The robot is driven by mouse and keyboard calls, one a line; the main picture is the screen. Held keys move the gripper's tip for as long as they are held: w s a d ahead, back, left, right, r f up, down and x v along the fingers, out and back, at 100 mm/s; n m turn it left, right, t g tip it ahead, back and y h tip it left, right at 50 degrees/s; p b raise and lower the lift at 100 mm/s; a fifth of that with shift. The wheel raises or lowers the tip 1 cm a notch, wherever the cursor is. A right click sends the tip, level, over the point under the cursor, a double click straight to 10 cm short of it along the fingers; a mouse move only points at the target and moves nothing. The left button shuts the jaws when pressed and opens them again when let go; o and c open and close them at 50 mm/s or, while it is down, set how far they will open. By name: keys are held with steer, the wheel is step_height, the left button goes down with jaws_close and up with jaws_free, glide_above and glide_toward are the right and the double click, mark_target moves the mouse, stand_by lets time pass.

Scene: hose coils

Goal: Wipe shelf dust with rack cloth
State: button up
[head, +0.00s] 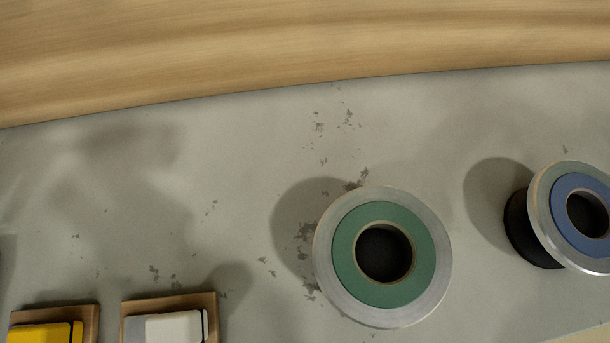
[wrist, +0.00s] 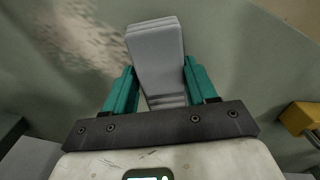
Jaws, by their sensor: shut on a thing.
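In the wrist view my gripper (wrist: 159,80) has its two teal fingers closed on a light grey folded pad, which looks like the cloth (wrist: 155,42). The cloth stretches out past the fingertips over a grey surface. Whether it touches that surface is unclear. Dark dust flakes (head: 318,126) lie scattered on the grey shelf (head: 240,150) in the head view, at upper middle, beside the green-ringed coil and at lower left. Mottled dust (wrist: 88,40) also shows left of the cloth in the wrist view. My gripper and the held cloth are outside the head view.
A green-ringed coil (head: 343,255) stands right of centre and a blue-ringed coil (head: 545,220) at the right. A yellow block (head: 40,333) and a white block (head: 170,328) sit on brown bases at lower left. A yellow thing (wrist: 300,116) is at the wrist view's right.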

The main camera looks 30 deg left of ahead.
steer(key=shift+f+b, duration=0.35)
steer(key=shift+f, duration=0.2)
stand_by(0.7)
steer(key=shift+w, duration=0.1)
steer(key=shift+w+d+p, duration=0.35)
steer(key=shift+w+d, duration=0.25)
steer(key=shift+d, duration=0.35)
steer(key=shift+w+d+p, duration=0.3)
steer(key=shift+w+d, duration=0.3)
steer(key=shift+d, duration=0.35)
steer(key=shift+w+d+p, duration=0.3)
steer(key=shift+w+d, duration=0.4)
steer(key=shift+d, duration=0.35)
steer(key=shift+w+d, duration=0.6)
steer(key=shift+d, duration=0.25)
steer(key=shift+w+d+p, duration=0.2)
steer(key=shift+w+d, duration=0.45)
steer(key=shift+d, duration=0.35)
steer(key=shift+w+d+p, duration=0.15)
steer(key=shift+w+d, duration=0.5)
steer(key=shift+d, duration=0.3)
